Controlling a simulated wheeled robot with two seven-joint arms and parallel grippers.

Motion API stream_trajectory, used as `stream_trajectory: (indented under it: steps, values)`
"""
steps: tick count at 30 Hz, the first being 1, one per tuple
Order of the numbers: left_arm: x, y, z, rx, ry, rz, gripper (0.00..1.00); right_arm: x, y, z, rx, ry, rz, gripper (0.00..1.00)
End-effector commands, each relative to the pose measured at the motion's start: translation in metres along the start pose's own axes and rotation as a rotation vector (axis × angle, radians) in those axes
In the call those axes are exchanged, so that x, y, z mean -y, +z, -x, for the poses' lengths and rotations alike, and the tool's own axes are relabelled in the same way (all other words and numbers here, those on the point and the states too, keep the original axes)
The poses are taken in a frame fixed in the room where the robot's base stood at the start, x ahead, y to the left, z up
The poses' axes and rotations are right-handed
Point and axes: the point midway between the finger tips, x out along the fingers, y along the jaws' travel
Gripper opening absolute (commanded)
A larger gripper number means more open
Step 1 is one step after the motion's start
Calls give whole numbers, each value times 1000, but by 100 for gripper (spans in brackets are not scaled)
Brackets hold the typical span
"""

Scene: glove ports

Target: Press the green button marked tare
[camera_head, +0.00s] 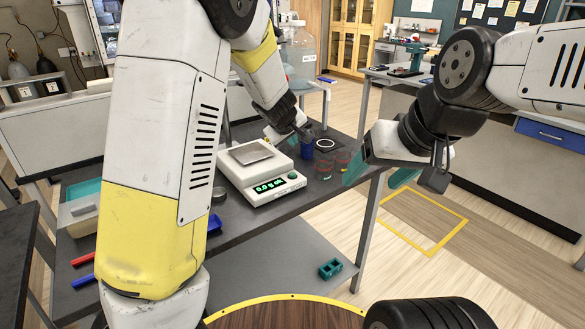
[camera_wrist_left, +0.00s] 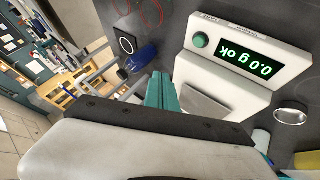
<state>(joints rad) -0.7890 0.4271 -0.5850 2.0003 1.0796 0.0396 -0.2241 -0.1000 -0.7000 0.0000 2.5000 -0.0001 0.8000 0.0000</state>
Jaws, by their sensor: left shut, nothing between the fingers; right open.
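The white scale (camera_head: 232,175) stands on the dark bench, with a lit green display (camera_head: 268,187) reading about 0.0 g. Its round green button (camera_head: 293,175) is right of the display; the button also shows clearly in the left wrist view (camera_wrist_left: 200,40), uncovered. Any mark on it is too small to read. My left gripper (camera_head: 272,134) is beyond the scale's back edge, apart from the button. Its teal fingers (camera_wrist_left: 161,90) are together and empty in the left wrist view, beside the scale. My right gripper (camera_head: 378,175) is open and empty off the bench's right end.
A large clear bottle (camera_head: 300,56) is behind. A teal block (camera_head: 330,268) lies on the lower shelf.

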Motion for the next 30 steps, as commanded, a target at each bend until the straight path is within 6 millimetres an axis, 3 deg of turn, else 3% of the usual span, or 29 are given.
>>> stream_trajectory:
  steps: [13, 30]
  values:
    - [16, 12, -19, -2, -1, 5, 0, 0, 0, 0, 0, 0, 0, 70]
    - [43, 42, -58, 0, 0, 1, 0, 0, 0, 0, 0, 0, 0, 70]
